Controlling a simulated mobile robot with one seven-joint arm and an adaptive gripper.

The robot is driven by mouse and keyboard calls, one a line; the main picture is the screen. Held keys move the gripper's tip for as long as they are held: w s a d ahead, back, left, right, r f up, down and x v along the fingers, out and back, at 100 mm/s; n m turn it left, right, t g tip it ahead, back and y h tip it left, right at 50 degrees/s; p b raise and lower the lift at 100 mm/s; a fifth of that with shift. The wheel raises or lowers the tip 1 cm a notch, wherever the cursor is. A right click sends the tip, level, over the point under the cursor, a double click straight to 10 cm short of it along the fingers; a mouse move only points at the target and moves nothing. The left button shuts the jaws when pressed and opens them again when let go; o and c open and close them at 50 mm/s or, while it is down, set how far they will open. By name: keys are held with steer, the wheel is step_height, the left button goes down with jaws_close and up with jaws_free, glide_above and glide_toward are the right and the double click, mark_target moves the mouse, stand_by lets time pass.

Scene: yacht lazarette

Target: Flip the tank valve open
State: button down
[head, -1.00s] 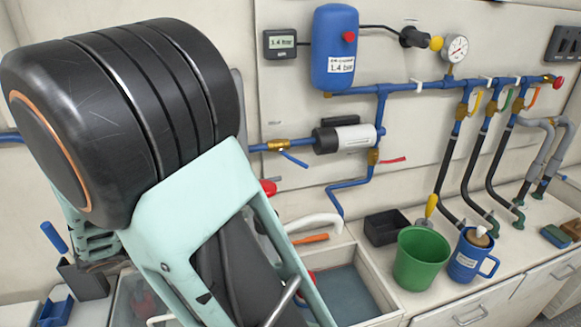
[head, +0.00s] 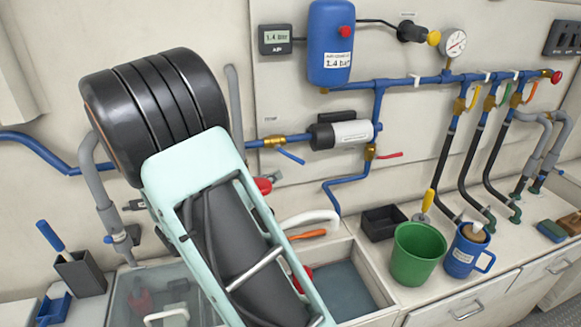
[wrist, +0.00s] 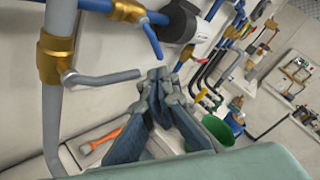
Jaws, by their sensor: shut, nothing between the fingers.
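A brass valve (wrist: 57,58) sits on a vertical grey pipe at the left of the wrist view. Its grey lever (wrist: 103,78) sticks out sideways to the right, across the pipe. I take this for the tank valve, but no label shows. My gripper (wrist: 158,76) is shut and empty, its fingertips just right of the lever's free end. I cannot tell whether they touch it. In the head view my own arm hides the gripper and the brass valve body.
A brass valve with a blue lever (head: 290,156) and a pump (head: 342,135) are on the wall behind. Below are an open sink (head: 350,292), an orange-handled tool (head: 307,235), a green bucket (head: 418,254) and a blue mug (head: 468,250). A grey curved pipe (head: 97,180) stands at left.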

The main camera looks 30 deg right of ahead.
steer(key=x, duration=0.7)
steer(key=shift+d+p, duration=0.15)
steer(key=shift+p, duration=0.15)
steer(key=shift+d+r+n+h+b, duration=0.1)
steer(key=shift+d+n+h+b, duration=0.35)
steer(key=shift+h, duration=0.35)
steer(key=n+t+h, duration=0.1)
steer(key=r+n+t+h, duration=0.1)
steer(key=n, duration=0.1)
steer(key=shift+s+d+r+t+h, duration=0.15)
steer(key=shift+d+r+t+h, duration=0.15)
steer(key=shift+d+h, duration=0.1)
steer(key=shift+d+r+p, duration=0.1)
steer(key=shift+r+p, duration=0.1)
steer(key=shift+p, duration=0.35)
step_height(320, 180, up, 10)
glide_above(298, 159)
steer(key=s+a, duration=0.2)
steer(key=shift+s+d+r, duration=0.1)
steer(key=shift+d+r, duration=0.05)
steer(key=shift+d, duration=0.1)
